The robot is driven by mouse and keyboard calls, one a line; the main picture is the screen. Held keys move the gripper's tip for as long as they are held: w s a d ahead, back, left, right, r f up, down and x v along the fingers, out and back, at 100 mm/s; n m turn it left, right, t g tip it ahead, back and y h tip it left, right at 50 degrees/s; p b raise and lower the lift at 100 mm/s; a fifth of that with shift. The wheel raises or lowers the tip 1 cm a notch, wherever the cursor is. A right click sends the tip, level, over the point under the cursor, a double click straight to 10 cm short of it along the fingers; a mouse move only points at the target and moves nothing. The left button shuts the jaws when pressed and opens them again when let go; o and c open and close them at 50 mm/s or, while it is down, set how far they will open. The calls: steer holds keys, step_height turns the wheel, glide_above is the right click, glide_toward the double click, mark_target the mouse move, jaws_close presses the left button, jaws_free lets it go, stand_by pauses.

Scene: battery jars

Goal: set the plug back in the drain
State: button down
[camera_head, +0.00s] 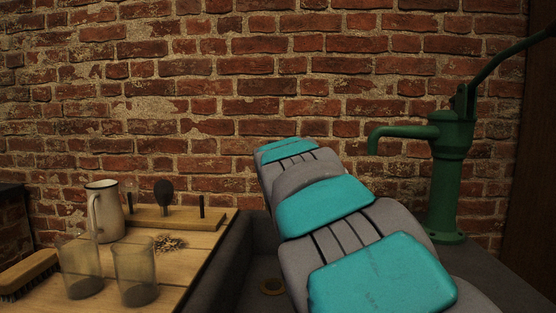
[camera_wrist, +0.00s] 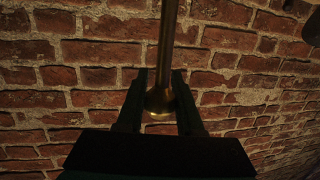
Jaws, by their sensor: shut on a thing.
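In the wrist view my gripper (camera_wrist: 158,78) is shut on a brass piece, which I take to be the plug (camera_wrist: 167,40). It has a long thin stem running up out of the picture and a flared lower part between the fingers. My gripper and the plug are hidden behind my arm in that view. The drain does not show in the wrist view.
A green hand pump (camera_head: 449,180) stands right of my arm. On the wooden board (camera_head: 200,243) at left are a white enamel jug (camera_head: 105,210), two glass jars (camera_head: 136,272), a brush (camera_head: 28,273) and a wooden rack (camera_head: 150,217). A brick wall (camera_head: 220,80) closes the back.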

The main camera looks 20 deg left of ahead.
step_height(320, 180, down, 18)
steer(key=b, duration=0.2)
steer(key=shift+f, duration=0.2)
stand_by(2.2)
stand_by(0.5)
steer(key=shift+c, duration=2.3)
jaws_free()
steer(key=shift+s, duration=0.1)
